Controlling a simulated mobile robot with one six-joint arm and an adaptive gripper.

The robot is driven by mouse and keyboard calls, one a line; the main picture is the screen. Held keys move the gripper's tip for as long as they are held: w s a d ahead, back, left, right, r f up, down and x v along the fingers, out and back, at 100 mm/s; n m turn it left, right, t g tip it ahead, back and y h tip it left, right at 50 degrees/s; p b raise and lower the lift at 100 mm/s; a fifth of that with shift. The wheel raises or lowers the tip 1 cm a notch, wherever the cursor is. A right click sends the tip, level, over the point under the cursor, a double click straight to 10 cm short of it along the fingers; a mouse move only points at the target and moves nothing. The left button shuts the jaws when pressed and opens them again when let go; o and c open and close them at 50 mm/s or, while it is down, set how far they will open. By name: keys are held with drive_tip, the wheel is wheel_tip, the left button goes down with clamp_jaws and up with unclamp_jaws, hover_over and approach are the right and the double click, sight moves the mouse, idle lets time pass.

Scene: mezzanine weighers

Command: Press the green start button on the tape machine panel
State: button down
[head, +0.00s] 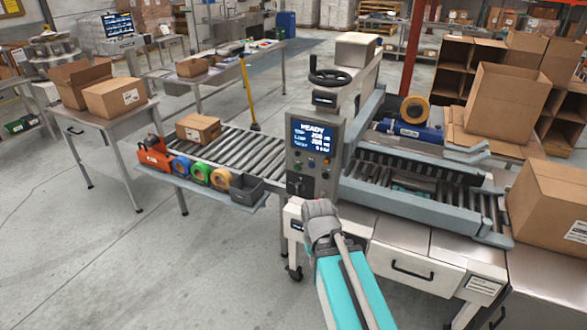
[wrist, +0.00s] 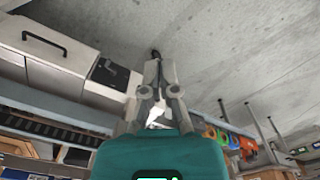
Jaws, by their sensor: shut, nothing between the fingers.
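The tape machine's grey control panel (head: 313,170) stands upright in the middle of the head view, with a blue screen (head: 313,137) lit with white text reading READY. Small buttons and a dark knob sit below the screen. The buttons are too small for me to tell the green start button surely. My gripper (head: 318,207) is just below and in front of the panel in the head view; I see no contact. In the wrist view my gripper (wrist: 154,62) is shut and empty, its fingertips against a background of bare floor. The panel face is not clear there.
A roller conveyor (head: 248,148) with a carton (head: 198,128) runs left from the machine. A side shelf holds tape rolls (head: 201,173) and an orange tool (head: 155,153). A drawer (head: 402,262) is below the machine. Floor at front left is clear.

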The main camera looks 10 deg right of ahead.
sight(297, 169)
idle(0.3)
drive_tip(key=w+a+f+m+t+y+b, duration=0.1)
drive_tip(key=w+a+f+t+y+b, duration=0.15)
drive_tip(key=w+t+b, duration=0.9)
drive_tip(key=w+a+f+m+y+b, duration=0.1)
drive_tip(key=w+a+f+y+b, duration=0.2)
drive_tip(key=w, duration=1.8)
drive_tip(key=w+d+r+m+t+h+b, duration=0.2)
drive_tip(key=w+d+m+t+h+b, duration=0.1)
drive_tip(key=w, duration=0.5)
drive_tip(key=shift+d+m+t+b, duration=0.2)
drive_tip(key=shift+m+t+b, duration=0.1)
drive_tip(key=shift+t+b, duration=0.65)
drive_tip(key=shift+w+d, duration=0.85)
drive_tip(key=shift+w, duration=0.3)
drive_tip(key=shift+w+d, duration=0.9)
drive_tip(key=shift+w, duration=0.3)
drive_tip(key=shift+w+d, duration=0.85)
drive_tip(key=shift+w, duration=0.3)
